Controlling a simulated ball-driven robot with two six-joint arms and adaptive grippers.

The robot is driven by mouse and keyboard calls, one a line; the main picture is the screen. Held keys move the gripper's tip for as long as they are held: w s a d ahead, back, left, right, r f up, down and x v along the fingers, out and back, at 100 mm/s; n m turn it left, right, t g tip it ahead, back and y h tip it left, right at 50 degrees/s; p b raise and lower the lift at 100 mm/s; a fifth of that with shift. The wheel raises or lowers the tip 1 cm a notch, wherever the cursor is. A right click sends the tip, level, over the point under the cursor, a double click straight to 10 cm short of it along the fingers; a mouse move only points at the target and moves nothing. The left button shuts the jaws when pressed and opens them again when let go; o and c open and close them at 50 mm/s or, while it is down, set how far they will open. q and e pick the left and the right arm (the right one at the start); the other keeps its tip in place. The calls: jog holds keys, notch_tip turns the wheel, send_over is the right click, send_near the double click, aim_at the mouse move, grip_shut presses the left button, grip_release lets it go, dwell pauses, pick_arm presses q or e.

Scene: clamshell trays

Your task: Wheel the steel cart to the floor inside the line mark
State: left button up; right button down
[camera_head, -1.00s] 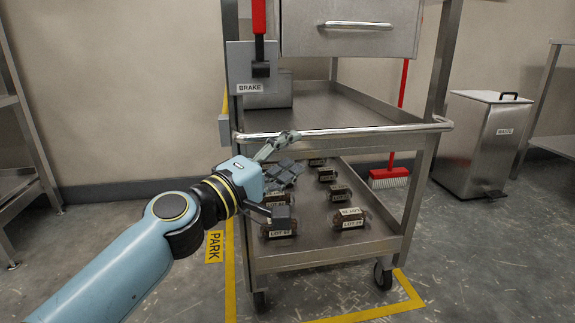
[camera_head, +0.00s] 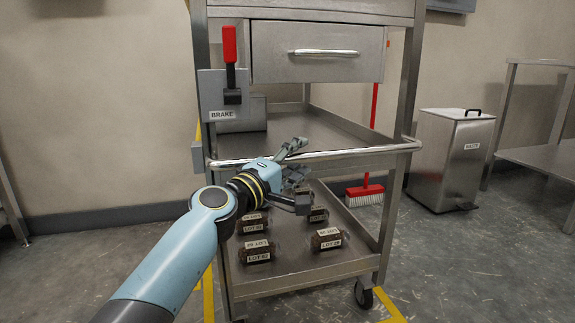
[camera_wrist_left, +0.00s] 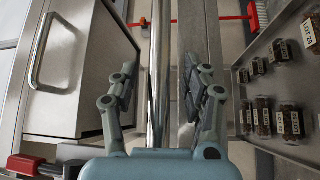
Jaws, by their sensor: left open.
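The steel cart (camera_head: 300,284) stands upright before me, with a drawer, a middle shelf and a low shelf. Its push bar (camera_head: 345,153) crosses the front. A red-handled lever (camera_head: 229,45) stands up at the BRAKE plate on the left post. My left gripper (camera_head: 298,174) is open at the left part of the bar. In the left wrist view the bar (camera_wrist_left: 160,60) runs between the two open fingers, apart from both. Yellow line mark (camera_head: 208,292) shows on the floor at the cart's left and by its front right wheel (camera_head: 363,293). My right gripper is not in view.
Several labelled clamshell trays (camera_head: 257,250) lie on the low shelf. A steel waste bin (camera_head: 450,160) and a red broom (camera_head: 365,193) stand behind at the right. A steel table (camera_head: 540,160) is at far right.

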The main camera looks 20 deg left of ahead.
pick_arm(q)
jog(key=shift+w, duration=0.1)
grip_shut()
dwell(0.3)
